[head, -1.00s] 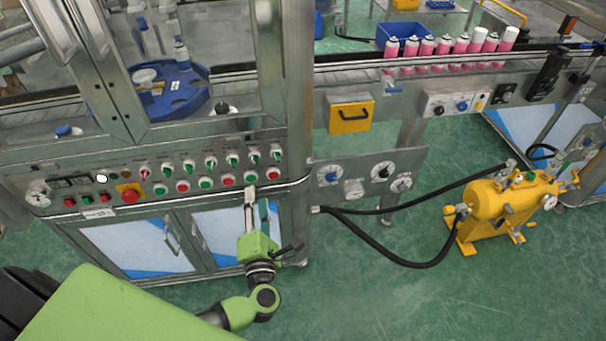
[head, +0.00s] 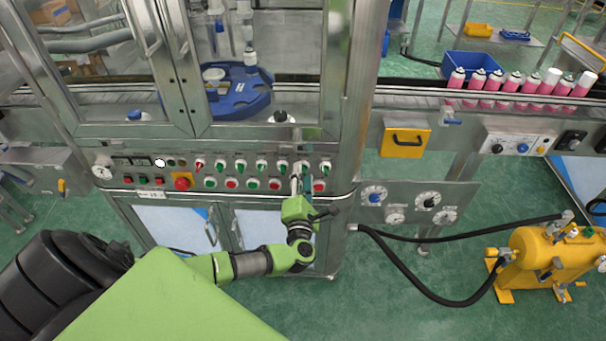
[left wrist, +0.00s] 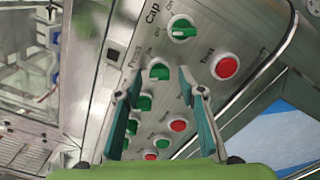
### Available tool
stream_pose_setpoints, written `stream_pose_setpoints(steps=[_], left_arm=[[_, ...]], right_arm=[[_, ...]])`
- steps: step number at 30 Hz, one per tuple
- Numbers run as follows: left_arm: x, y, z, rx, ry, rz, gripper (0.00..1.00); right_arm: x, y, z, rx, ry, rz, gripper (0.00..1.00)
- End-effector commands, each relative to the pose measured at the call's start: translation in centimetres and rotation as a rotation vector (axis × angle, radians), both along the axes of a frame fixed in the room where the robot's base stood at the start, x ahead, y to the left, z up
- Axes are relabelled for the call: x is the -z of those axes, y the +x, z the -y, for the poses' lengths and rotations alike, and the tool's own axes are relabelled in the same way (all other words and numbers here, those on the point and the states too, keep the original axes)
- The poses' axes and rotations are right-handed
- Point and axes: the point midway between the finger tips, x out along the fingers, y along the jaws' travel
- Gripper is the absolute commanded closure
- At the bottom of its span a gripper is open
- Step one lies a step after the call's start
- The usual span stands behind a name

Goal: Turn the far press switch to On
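The steel control panel (head: 120,190) carries a row of rotary switches with buttons below. My left gripper (head: 300,182) is raised against the panel's right part, its fingers pointing up over the row. In the left wrist view its two teal fingers (left wrist: 160,95) are open and apart. A green rotary switch (left wrist: 158,70) with a label like "Press" lies between and just beyond the fingertips; I cannot tell its setting or whether they touch it. The switch (left wrist: 182,28) labelled "Cap" is beyond it. In the head view the gripper partly hides this area. My right gripper is not in view.
Red buttons (left wrist: 225,67) sit close beside the switches. Cabinet doors (head: 175,225) are below the panel. Glass doors and a blue turntable (head: 240,92) are above. A yellow tank (head: 555,258) with black hoses stands at the right on green floor.

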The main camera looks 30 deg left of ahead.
Motion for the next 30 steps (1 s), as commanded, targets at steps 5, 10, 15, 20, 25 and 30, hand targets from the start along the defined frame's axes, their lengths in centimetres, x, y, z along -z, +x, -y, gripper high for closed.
stream_pose_setpoints(steps=[5, 10, 15, 20, 25, 30], left_arm=[[0.0, 0.55, -0.33, 0.0, 0.001, -0.001, 0.64], [0.01, 0.55, -0.35, 0.0, 0.001, -0.001, 0.64], [0.0, 0.53, -0.35, 0.0, 0.001, -0.001, 0.98], [0.01, 0.52, -0.34, 0.0, 0.001, -0.001, 1.0], [0.05, 0.48, -0.37, -0.002, 0.008, -0.006, 1.0], [0.12, 0.41, -0.32, -0.002, 0.038, -0.027, 1.0]], right_arm=[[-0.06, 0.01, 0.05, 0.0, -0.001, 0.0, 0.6], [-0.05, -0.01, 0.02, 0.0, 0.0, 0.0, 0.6], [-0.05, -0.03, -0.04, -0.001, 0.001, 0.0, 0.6], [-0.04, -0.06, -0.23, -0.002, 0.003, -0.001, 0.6], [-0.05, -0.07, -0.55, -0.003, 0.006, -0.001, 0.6], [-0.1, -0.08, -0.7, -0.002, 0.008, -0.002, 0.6]])
